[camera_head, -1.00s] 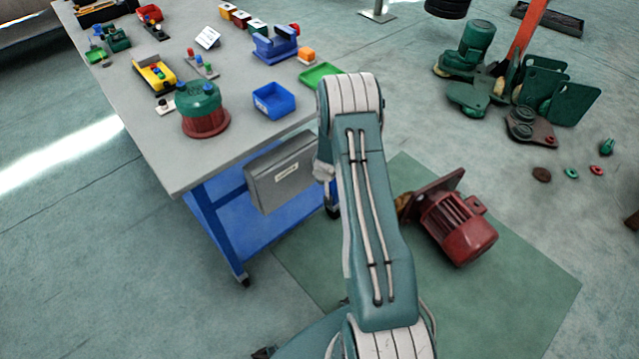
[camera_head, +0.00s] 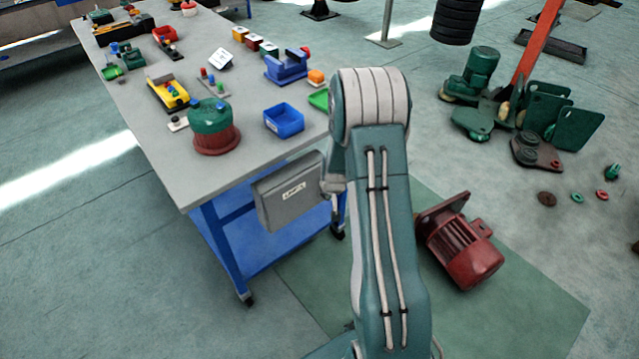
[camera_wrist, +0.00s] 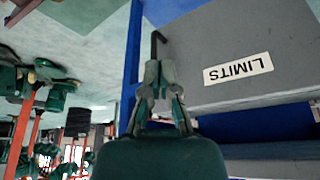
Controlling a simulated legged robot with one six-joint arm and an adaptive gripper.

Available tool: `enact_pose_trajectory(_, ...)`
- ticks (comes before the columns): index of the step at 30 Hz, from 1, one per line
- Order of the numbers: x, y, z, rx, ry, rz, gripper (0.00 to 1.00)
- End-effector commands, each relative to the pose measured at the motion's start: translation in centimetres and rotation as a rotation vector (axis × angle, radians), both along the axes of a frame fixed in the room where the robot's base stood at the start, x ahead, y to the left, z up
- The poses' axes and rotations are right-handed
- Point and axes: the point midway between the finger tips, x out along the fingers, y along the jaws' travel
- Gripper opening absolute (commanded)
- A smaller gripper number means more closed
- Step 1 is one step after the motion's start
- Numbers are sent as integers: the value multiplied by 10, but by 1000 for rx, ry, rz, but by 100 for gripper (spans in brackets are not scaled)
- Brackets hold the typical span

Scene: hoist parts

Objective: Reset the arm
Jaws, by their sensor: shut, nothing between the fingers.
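My arm reaches up through the middle of the head view, with its elbow beside the right end of the workbench. My gripper (camera_wrist: 160,90) shows in the wrist view, its fingertips together with nothing between them. It is in front of a grey box labelled LIMITS (camera_wrist: 238,50), and a dark hook-shaped part shows just beyond the fingertips. I cannot tell whether they touch. The same grey box (camera_head: 287,207) hangs on the side of the bench in the head view.
The grey-topped workbench (camera_head: 185,175) carries a green and red round housing (camera_head: 214,128), a blue bin (camera_head: 284,120) and several small parts. A red motor (camera_head: 466,248) lies on the green floor mat (camera_head: 520,305). Green hoist parts (camera_head: 530,110) stand at the back right. Floor at left is clear.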

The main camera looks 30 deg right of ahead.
Motion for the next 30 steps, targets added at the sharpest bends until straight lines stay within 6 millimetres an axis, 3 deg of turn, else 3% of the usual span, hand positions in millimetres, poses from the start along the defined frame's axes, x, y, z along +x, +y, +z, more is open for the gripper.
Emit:
enact_pose_trajectory(6, 0, -1, 2, 2, 0, -1, 0)
enact_pose_trajectory(9, 2, 4, 16, 0, -7, 10, 0)
enact_pose_trajectory(14, 0, 27, 74, -2, -27, 49, 0)
enact_pose_trajectory(20, -16, 63, 150, -4, -43, 107, 0)
enact_pose_trajectory(30, -74, 120, 253, -5, -70, 199, 0)
